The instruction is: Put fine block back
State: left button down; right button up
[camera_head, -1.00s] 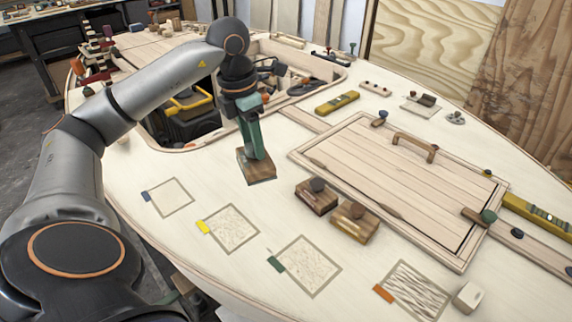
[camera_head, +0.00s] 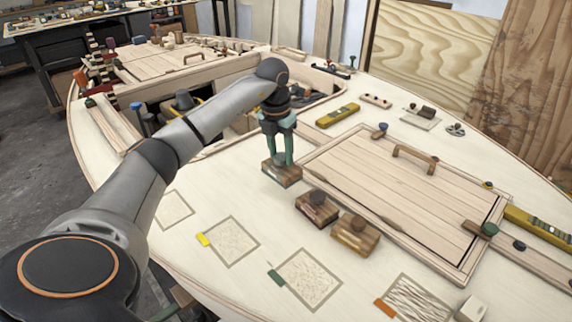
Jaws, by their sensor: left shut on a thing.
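My left gripper (camera_head: 282,160) points down and is shut on a wooden block (camera_head: 281,175) with a dark brown side. The block is at or just above the pale deck; I cannot tell if it touches. Outlined squares lie along the front deck: one partly behind my arm (camera_head: 174,210), one with a yellow tab (camera_head: 231,242), one with a green tab (camera_head: 309,280) and one with an orange tab (camera_head: 418,299). I cannot read which block is the fine one.
A planked hatch panel (camera_head: 390,190) with a handle (camera_head: 415,158) lies right of the blocks. An open hatch (camera_head: 325,100) is behind my gripper.

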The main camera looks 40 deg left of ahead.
aim_at(283, 155)
pick_arm(q)
jog(key=shift+w+f, duration=0.9)
jog(key=shift+f, duration=1.75)
jog(key=shift+f, duration=0.15)
jog(key=shift+c, duration=1.8)
grip_release()
jog(key=r, duration=0.4)
jog(key=s+r, duration=0.1)
jog(key=r, duration=0.7)
jog(key=shift+s+r+p, duration=0.15)
jog(key=shift+s+p, duration=0.05)
jog(key=shift+p, duration=0.2)
